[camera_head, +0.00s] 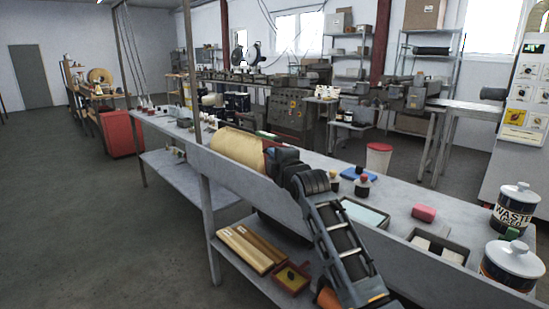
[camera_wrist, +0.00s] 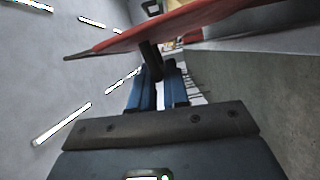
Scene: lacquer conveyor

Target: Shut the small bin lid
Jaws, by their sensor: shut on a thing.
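In the wrist view a red panel (camera_wrist: 190,22), which looks like the bin lid, runs across the top, seen nearly edge-on and tilted. A dark handle (camera_wrist: 150,58) stands out from it. My gripper (camera_wrist: 158,78), with blue fingers, is shut on this handle. In the head view a tan rounded body (camera_head: 238,146) stands at the table's rail, with a narrow reddish strip (camera_head: 268,144) beside it, where my arm ends. My arm covers much of this spot and hides the gripper there. I cannot tell how far the lid is open.
The long table (camera_head: 312,158) holds bottles, a blue item (camera_head: 358,174), a red block (camera_head: 424,212) and white canisters (camera_head: 515,208) at right. A lower shelf carries wooden boards (camera_head: 250,248) and a small red box (camera_head: 291,279). The floor at left is open.

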